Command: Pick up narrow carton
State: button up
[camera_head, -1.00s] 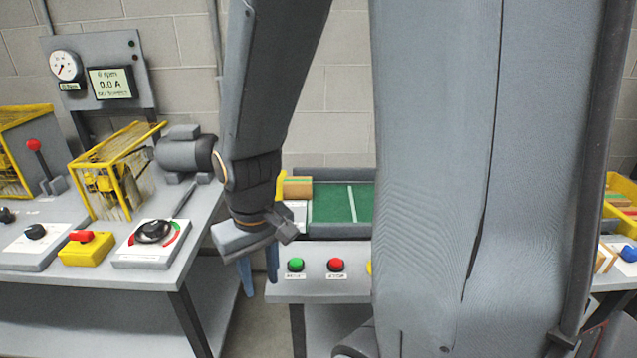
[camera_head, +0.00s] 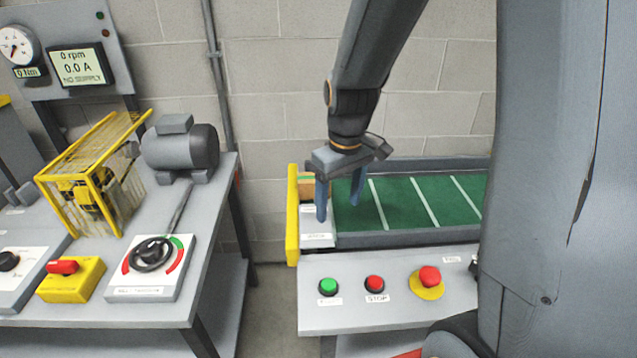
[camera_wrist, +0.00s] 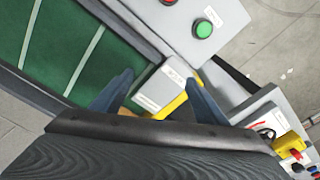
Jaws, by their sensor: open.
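A small brown carton with a green stripe (camera_head: 306,188) sits at the left end of the green conveyor (camera_head: 405,203), behind the yellow end plate (camera_head: 292,215). It is partly hidden by my gripper, and I cannot tell its full shape. My gripper (camera_head: 339,209) is open and empty, fingers pointing down, in front of and right of the carton in the head view. In the wrist view my gripper (camera_wrist: 160,78) spreads over the pale labelled end of the conveyor (camera_wrist: 155,86). I cannot make out the carton there.
Green (camera_head: 328,286) and red (camera_head: 374,283) buttons and a red emergency stop (camera_head: 429,278) sit on the bench front. A left bench carries a grey motor (camera_head: 180,148), a yellow cage (camera_head: 95,180) and a dial (camera_head: 152,255). A floor gap separates the benches.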

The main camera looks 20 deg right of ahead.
jog(key=w+f+n, duration=0.1)
jog(key=w+n, duration=0.2)
jog(key=w, duration=0.4)
jog(key=w+d+f+n+p, duration=0.1)
jog(key=w+n, duration=0.3)
jog(key=w, duration=0.4)
jog(key=w+f+n+y+p, duration=0.1)
jog(key=w+n, duration=0.3)
jog(key=w, duration=0.3)
jog(key=shift+w+d+f+g, duration=0.15)
jog(key=shift+w+g, duration=0.05)
jog(key=shift+g, duration=0.1)
jog(key=shift+w+f+p, duration=0.15)
jog(key=shift+w+p, duration=0.15)
jog(key=shift+f+n, duration=0.3)
jog(key=shift+w+a+f+p, duration=0.15)
jog(key=shift+f+p, duration=0.45)
jog(key=shift+f, duration=0.6)
jog(key=shift+a+f+p, duration=0.2)
jog(key=shift+f+p, duration=0.4)
jog(key=shift+f, duration=0.55)
jog(key=shift+w+a+f+p, duration=0.15)
jog(key=shift+f+p, duration=0.45)
jog(key=shift+f, duration=0.6)
jog(key=shift+s, duration=0.1)
jog(key=shift+c, duration=0.2)
jog(key=shift+r, duration=0.1)
jog(key=c, duration=1.2)
